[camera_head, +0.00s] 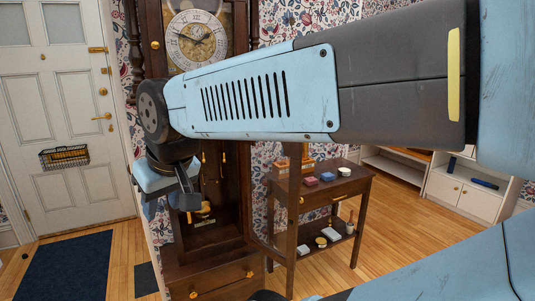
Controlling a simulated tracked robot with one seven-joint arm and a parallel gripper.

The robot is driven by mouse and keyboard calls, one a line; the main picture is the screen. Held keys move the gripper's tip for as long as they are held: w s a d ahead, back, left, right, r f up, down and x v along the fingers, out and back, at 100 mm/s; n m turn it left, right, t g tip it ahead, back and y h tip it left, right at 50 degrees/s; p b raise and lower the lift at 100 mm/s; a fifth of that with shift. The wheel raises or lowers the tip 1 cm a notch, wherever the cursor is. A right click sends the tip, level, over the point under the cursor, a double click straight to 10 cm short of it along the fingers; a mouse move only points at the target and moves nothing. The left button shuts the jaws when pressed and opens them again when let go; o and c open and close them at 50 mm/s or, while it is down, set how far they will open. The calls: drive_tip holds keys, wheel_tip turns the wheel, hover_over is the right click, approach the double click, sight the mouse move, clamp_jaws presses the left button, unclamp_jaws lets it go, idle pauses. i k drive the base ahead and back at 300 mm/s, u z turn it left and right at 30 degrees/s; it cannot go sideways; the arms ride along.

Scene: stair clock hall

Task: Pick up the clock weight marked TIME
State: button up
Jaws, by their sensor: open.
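A tall dark wooden clock (166,22) stands left of centre, with a pale round dial (197,42) at the top. Its case is open below the dial, and part of it is hidden behind my arm. A small brass-coloured piece (204,210) shows low inside the case, just right of my gripper. I cannot tell whether it is a weight, and no TIME marking is readable. My gripper (182,204) points down in front of the case. It is open, and I see nothing held between its fingers.
A dark side table (352,183) with small coloured boxes and a lower shelf stands right of the clock. A white door (75,110) and a dark blue mat (68,268) are at the left. White shelving (460,193) stands at the right. Wooden floor is clear between.

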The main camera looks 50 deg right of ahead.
sight(305, 150)
drive_tip(key=u, duration=0.15)
drive_tip(key=k, duration=1.8)
drive_tip(key=z, duration=1.45)
drive_tip(key=i, duration=1)
drive_tip(key=u, duration=0.2)
